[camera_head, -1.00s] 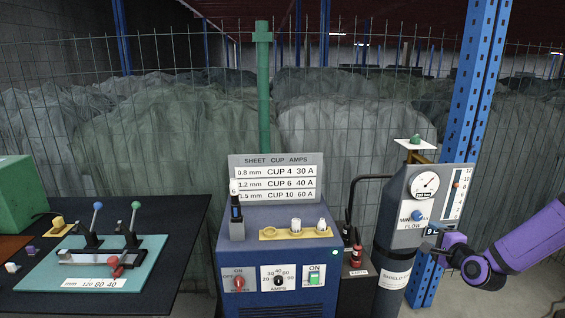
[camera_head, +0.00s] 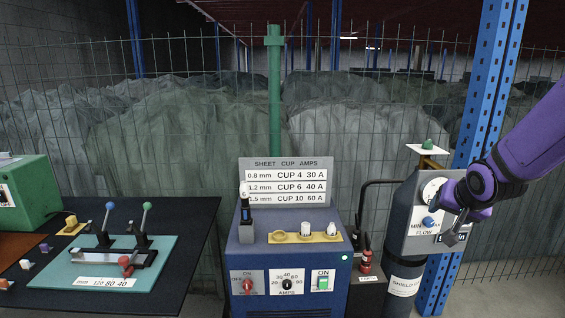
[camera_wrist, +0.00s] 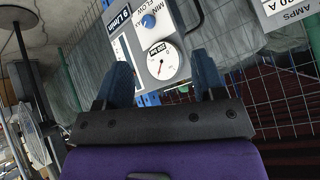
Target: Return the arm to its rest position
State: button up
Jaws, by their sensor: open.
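My purple arm comes in from the right in the head view. My gripper (camera_head: 455,228) is in front of the right side of the grey gas panel (camera_head: 413,241) and hides part of its dial. In the wrist view my gripper (camera_wrist: 163,82) shows two dark blue fingers set apart, with nothing between them. The round gauge (camera_wrist: 163,61) and the blue flow knob (camera_wrist: 148,21) show beyond the fingertips. The flow knob (camera_head: 428,221) also shows in the head view, left of my gripper. I cannot tell whether my gripper touches the panel.
A blue welding machine (camera_head: 290,262) with a sheet chart (camera_head: 288,182) stands in the middle. A dark table (camera_head: 190,225) with a teal plate (camera_head: 75,268) and levers is at left. A blue post (camera_head: 490,110) stands behind my arm. A wire fence (camera_head: 350,120) closes the back.

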jog(key=s+a+r+n+g, duration=0.1)
jog(key=s+r, duration=0.3)
jog(key=s, duration=0.4)
jog(key=s+a+r+n+g, duration=0.1)
jog(key=s+a+r+n, duration=0.2)
jog(key=s, duration=0.6)
jog(key=s+a+r+n+g+y, duration=0.1)
jog(key=s+a+r, duration=0.3)
jog(key=s, duration=0.5)
notch_tip(320, 180, up, 2)
jog(key=shift+a+r+n, duration=0.1)
jog(key=shift+a+n, duration=0.15)
jog(key=shift+n, duration=0.15)
